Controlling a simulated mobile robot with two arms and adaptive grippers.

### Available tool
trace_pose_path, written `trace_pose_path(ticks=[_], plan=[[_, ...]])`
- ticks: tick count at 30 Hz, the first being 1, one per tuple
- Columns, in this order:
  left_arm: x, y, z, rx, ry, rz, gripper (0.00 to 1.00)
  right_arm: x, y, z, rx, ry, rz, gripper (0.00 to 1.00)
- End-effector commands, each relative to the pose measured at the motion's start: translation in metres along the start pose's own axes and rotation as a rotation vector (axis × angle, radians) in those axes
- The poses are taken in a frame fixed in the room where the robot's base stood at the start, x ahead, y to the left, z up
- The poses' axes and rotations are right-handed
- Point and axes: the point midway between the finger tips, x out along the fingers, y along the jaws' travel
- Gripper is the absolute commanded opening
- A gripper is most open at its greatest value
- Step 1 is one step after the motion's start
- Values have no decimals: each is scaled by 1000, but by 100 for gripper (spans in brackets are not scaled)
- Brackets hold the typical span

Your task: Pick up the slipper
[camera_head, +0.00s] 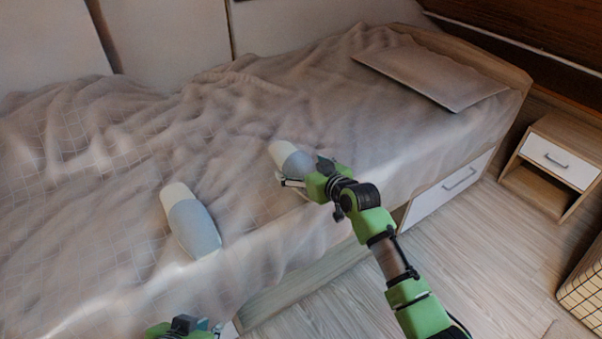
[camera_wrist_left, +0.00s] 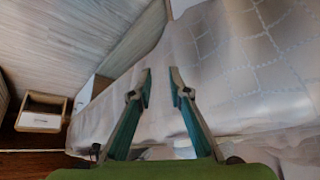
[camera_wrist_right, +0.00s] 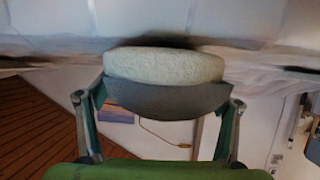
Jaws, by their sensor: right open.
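Two grey slippers with pale cream ends lie on the bed (camera_head: 110,205). One slipper (camera_head: 290,158) is at my right gripper (camera_head: 303,172). In the right wrist view this slipper (camera_wrist_right: 165,82) sits between the spread fingers of the right gripper (camera_wrist_right: 160,105), which is open; I cannot tell whether they touch it. The other slipper (camera_head: 192,225) lies further left, near the bed's front edge, clear of both grippers. My left gripper shows only partly at the bottom edge of the head view. In the left wrist view the left gripper (camera_wrist_left: 160,75) is open and empty.
The bedspread is rumpled. A flat grey pillow (camera_head: 432,76) lies at the bed's far right. A drawer (camera_head: 448,190) is in the bed's front side. A small nightstand (camera_head: 553,165) stands to the right. The wooden floor in front of the bed is clear.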

Motion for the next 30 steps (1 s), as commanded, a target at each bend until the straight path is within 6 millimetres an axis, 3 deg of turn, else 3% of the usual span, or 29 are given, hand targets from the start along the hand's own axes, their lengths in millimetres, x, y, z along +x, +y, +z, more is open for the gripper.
trace_pose_path(ticks=[4, 11, 12, 17, 30], plan=[[2, 2, -13, 1, 53, 3, 17, 6, 0, 0, 1, 0, -1, 83], [2, 2, -15, 2, 61, 3, 17, 6, 0, 0, 0, 0, 0, 83], [2, 2, -15, 2, 61, 3, 17, 6, 0, 0, 0, 0, 0, 81], [2, 2, -15, 2, 60, 3, 17, 6, 0, 0, 0, 0, 0, 41], [1, 2, -13, 2, 50, 3, 17, 5, 0, -3, -1, 1, 0, 41]])
